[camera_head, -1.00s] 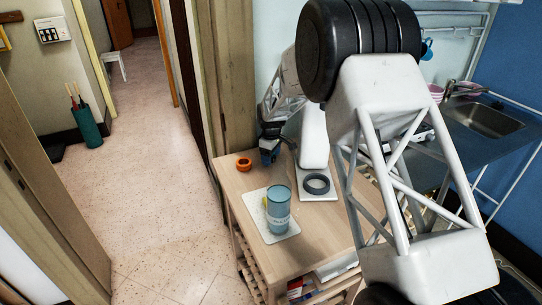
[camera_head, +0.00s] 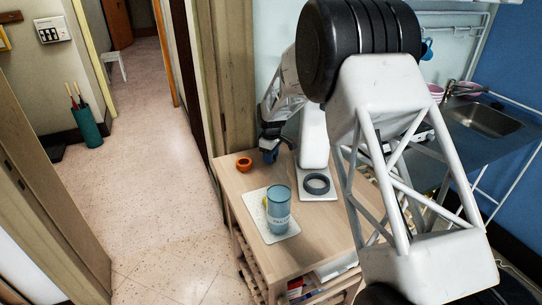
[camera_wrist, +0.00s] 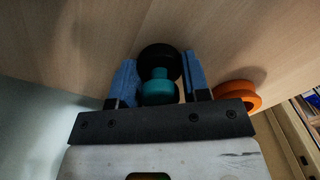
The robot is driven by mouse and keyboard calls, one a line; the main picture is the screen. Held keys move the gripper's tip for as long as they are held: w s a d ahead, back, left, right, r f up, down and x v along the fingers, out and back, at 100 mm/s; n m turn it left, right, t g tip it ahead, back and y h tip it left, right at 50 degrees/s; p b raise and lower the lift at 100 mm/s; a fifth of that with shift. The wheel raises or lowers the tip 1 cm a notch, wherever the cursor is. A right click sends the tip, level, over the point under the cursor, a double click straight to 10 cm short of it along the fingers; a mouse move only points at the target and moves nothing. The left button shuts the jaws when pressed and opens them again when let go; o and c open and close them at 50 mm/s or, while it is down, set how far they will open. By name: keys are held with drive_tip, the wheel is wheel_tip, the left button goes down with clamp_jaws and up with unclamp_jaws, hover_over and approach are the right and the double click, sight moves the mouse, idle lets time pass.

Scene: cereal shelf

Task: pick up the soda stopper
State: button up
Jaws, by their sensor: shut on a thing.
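The soda stopper (camera_wrist: 160,88), with a black round end and a teal body, sits between the two blue fingers of my gripper (camera_wrist: 160,66) in the wrist view. My gripper is shut on it. In the head view my gripper (camera_head: 270,156) is over the back left part of the wooden table, and the stopper cannot be made out there. The wood surface lies beyond the stopper in the wrist view. I cannot tell whether the stopper touches it.
An orange ring-shaped thing (camera_head: 244,164) lies left of my gripper; it also shows in the wrist view (camera_wrist: 238,98). A blue cup (camera_head: 278,208) stands on a white mat (camera_head: 283,236). The table's front (camera_head: 312,258) is bare.

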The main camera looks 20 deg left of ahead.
drive_tip(key=shift+r, duration=0.1)
drive_tip(key=shift+r, duration=0.8)
drive_tip(key=shift+s+a+r, duration=0.15)
drive_tip(key=shift+s+r, duration=0.05)
drive_tip(key=shift+r, duration=0.75)
drive_tip(key=s+a, duration=2)
drive_tip(key=s, duration=0.4)
drive_tip(key=shift+a, duration=0.35)
drive_tip(key=shift+f, duration=0.1)
drive_tip(key=shift+w, duration=0.1)
